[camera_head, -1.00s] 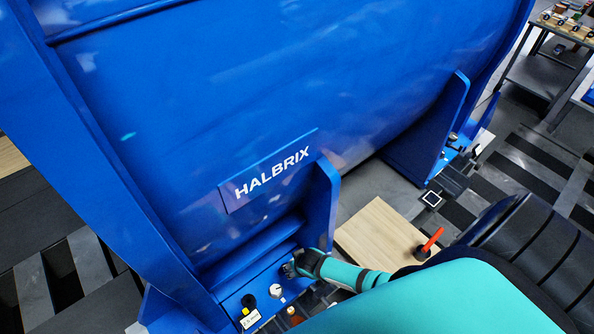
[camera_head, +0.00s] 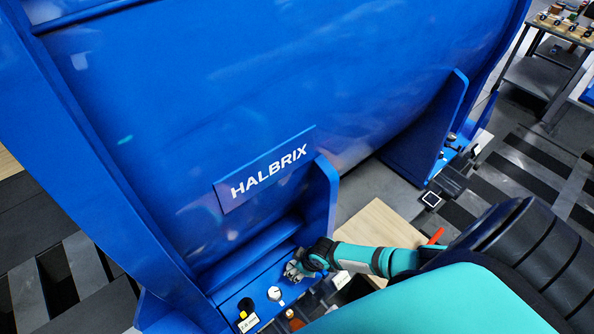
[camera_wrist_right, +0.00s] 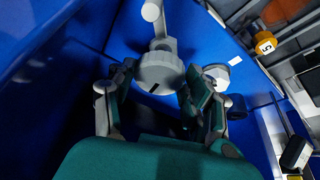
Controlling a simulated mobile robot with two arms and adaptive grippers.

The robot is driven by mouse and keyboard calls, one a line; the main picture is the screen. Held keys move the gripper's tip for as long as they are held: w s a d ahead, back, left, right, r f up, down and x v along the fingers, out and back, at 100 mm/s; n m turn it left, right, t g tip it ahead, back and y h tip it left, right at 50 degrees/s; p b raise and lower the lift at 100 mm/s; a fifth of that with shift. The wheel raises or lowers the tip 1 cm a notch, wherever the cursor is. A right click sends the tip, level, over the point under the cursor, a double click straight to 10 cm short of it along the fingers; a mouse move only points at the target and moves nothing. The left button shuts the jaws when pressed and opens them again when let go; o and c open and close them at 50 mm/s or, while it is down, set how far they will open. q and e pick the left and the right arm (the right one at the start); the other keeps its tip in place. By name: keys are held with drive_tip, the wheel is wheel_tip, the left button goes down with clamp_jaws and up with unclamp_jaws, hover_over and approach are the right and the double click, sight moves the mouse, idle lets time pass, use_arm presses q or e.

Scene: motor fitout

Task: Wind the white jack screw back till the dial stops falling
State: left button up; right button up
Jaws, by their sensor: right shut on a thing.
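The white jack screw (camera_wrist_right: 158,72) shows in the right wrist view as a pale grey-white round head with a slot and a thin rod ending in a ball beyond it. My right gripper (camera_head: 298,268) is at the blue motor foot; in the right wrist view its two fingers (camera_wrist_right: 152,92) are shut on the screw head, one on each side. The dial (camera_head: 275,293) is a small white round gauge just left of the gripper, and it also shows in the right wrist view (camera_wrist_right: 215,74). Its needle is too small to read. My left gripper is out of view.
The large blue HALBRIX motor (camera_head: 250,110) fills the view, with an upright blue rib (camera_head: 322,205) close behind the gripper. A black knob (camera_head: 246,305) sits left of the dial. A wooden board (camera_head: 376,224) with an orange handle (camera_head: 437,236) lies to the right.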

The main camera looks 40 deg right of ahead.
drive_tip(key=shift+r, duration=0.1)
drive_tip(key=o, duration=1.2)
drive_tip(key=shift+v, duration=3.75)
